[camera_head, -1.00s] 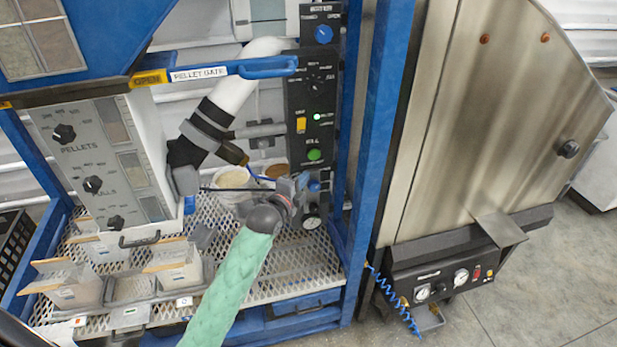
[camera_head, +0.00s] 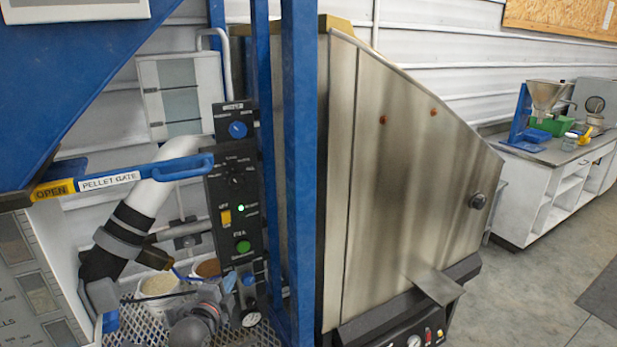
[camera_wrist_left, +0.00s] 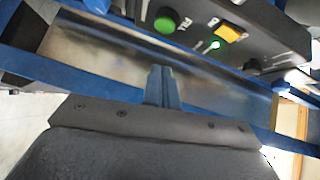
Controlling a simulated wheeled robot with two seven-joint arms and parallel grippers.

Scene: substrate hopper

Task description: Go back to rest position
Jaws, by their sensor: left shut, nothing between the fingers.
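My left gripper (camera_head: 228,284) is low in the head view, in front of the lower part of the black control panel (camera_head: 233,190). In the left wrist view its two fingers (camera_wrist_left: 162,82) are together with nothing between them. That view shows the panel's green button (camera_wrist_left: 166,23) and yellow switch (camera_wrist_left: 229,32) beyond the fingertips, with a gap visible. Most of my left arm is below the head view's edge. My right gripper is in neither view.
A blue frame post (camera_head: 298,170) stands just right of the panel. A large steel cabinet (camera_head: 400,190) is beyond it. The blue pellet gate handle (camera_head: 180,168) juts out above my gripper. White tubs (camera_head: 160,287) stand on the mesh shelf. Open floor (camera_head: 540,290) lies at right.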

